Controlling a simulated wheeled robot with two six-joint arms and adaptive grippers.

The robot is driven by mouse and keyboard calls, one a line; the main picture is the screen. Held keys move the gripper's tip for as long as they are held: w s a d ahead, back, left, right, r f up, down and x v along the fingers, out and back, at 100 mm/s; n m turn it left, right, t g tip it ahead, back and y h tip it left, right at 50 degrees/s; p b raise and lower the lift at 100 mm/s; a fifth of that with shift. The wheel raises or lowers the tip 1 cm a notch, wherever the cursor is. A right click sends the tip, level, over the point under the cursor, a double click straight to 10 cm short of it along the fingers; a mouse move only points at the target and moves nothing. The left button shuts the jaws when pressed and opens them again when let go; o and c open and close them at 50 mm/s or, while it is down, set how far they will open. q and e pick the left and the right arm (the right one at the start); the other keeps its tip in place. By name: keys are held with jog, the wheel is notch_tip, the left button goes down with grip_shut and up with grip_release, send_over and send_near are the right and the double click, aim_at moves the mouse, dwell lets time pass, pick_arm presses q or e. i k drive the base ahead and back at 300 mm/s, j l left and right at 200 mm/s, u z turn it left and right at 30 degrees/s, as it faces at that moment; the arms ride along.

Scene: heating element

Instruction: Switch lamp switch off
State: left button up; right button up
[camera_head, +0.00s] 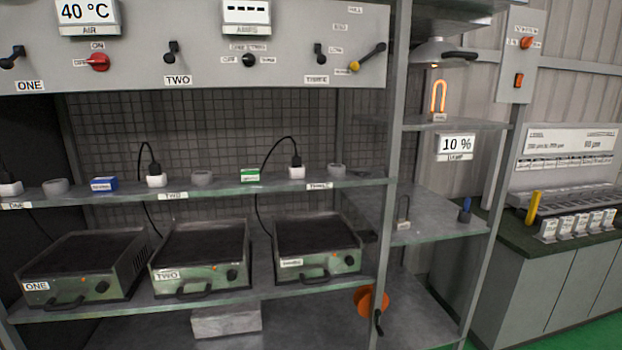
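A narrow grey panel (517,58) on the right shelf post carries an orange knob (527,42) and, below it, a small orange rocker switch (519,80). The labels there are too small to read, so which one is the lamp switch I cannot tell. A grey hooded lamp (440,53) hangs at the upper right with a small glow under it. Below it a looped element (438,98) glows orange on the shelf. A display (455,145) with a lamp label reads 10 %. Neither of my grippers shows.
A long control panel (205,60) with several levers and a red knob spans the upper left. Three green hotplates (200,282) stand on the lower shelf. An orange wheel (370,300) sits low by the post. A cabinet (560,270) stands at right, with green floor before it.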

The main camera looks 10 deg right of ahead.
aim_at(520, 80)
jog(key=k+z, duration=0.15)
jog(key=z, duration=1.35)
jog(key=i+l, duration=0.95)
jog(key=i, duration=0.2)
jog(key=i+l, duration=0.5)
jog(key=i+l+z, duration=0.1)
jog(key=i+l, duration=0.35)
jog(key=i, duration=0.2)
